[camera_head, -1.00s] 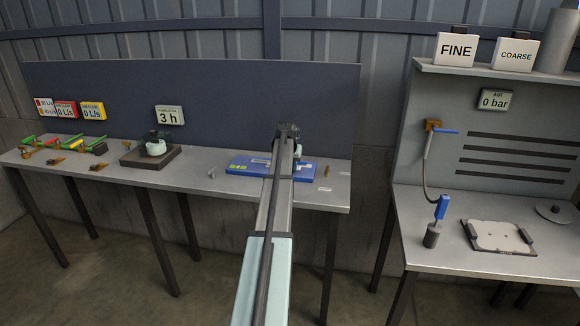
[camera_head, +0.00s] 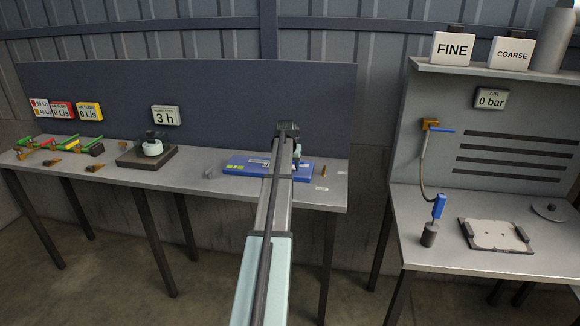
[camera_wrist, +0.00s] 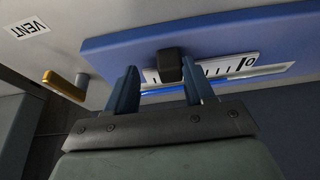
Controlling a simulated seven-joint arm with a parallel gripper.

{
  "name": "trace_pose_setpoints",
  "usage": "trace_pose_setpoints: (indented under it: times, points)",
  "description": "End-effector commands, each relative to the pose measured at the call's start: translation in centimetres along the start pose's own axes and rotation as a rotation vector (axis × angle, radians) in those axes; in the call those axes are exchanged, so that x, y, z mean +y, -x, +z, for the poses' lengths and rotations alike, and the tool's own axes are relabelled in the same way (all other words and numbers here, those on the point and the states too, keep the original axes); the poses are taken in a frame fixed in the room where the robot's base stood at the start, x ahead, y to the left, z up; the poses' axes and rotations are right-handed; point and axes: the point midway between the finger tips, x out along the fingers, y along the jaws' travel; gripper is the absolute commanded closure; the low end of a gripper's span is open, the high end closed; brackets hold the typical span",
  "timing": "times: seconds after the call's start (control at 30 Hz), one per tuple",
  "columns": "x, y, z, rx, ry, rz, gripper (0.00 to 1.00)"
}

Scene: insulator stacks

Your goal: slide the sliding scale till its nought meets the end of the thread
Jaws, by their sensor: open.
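A blue board (camera_head: 244,170) lies on the long bench in the head view, partly hidden behind my arm. In the wrist view the blue board (camera_wrist: 110,45) carries a white sliding scale (camera_wrist: 218,69) with black ticks and a nought near its right end. A dark knob (camera_wrist: 170,66) sits on the scale, with my gripper's (camera_wrist: 158,68) open fingers on either side of it; I cannot tell whether they touch it. A bright blue-white strip runs along beside the scale, and I cannot make out the thread's end on it. My gripper (camera_head: 288,130) in the head view hides the scale.
A dark stand with a white pot (camera_head: 152,147) and several green and brass fittings stand further left. The second bench (camera_head: 480,262) is at the right.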

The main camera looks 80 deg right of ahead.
Motion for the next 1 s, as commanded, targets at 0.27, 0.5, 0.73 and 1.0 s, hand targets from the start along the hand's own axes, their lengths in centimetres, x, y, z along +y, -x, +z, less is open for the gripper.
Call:
trace_pose_setpoints:
  times: [0.27, 0.5, 0.73, 1.0]
  points:
    - [0.0, 4.8, 0.0, 0.005, 0.000, -0.001, 0.47]
    - [0.0, 9.3, 0.0, 0.005, -0.001, -0.001, 0.47]
    - [0.0, 12.3, 0.0, 0.005, -0.001, -0.001, 0.47]
    - [0.0, 13.5, 0.0, 0.005, -0.001, -0.001, 0.47]
